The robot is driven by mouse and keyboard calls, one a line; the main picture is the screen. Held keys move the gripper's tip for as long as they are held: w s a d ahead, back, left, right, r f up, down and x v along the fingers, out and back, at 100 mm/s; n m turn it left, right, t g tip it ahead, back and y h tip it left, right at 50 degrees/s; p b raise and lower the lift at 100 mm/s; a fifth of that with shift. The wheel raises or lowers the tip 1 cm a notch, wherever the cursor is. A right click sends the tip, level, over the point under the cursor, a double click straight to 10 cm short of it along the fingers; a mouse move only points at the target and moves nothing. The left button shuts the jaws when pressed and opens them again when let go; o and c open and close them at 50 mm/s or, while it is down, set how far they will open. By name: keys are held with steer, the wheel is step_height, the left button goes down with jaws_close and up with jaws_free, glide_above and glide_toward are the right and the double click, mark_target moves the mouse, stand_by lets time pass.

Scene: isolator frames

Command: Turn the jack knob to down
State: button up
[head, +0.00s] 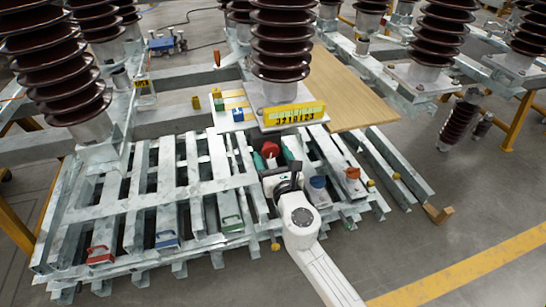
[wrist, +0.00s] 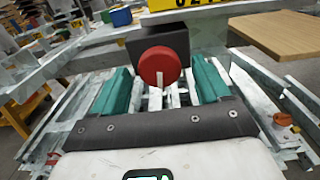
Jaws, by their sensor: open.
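A round red knob (wrist: 158,66) with a white mark at its lower edge faces me on a dark box (wrist: 184,40) in the wrist view. The mark points down in that picture. In the head view the red knob (head: 270,149) shows just beyond my gripper (head: 273,157). My gripper in the wrist view (wrist: 161,72) is open, its two teal fingers to the left and right of the knob with gaps on both sides. I cannot tell how far the fingertips are from it. No label shows which knob is the jack knob.
A blue knob (head: 318,183) and an orange knob (head: 352,173) stand to the right on grey bases. Red, blue and green handles (head: 232,223) lie on the slatted metal frame (head: 140,195). Tall brown insulators (head: 280,40) and a wooden board (head: 345,90) are behind.

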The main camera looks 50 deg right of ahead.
steer(key=shift+c, duration=0.4)
steer(key=c, duration=1)
steer(key=shift+o, duration=0.2)
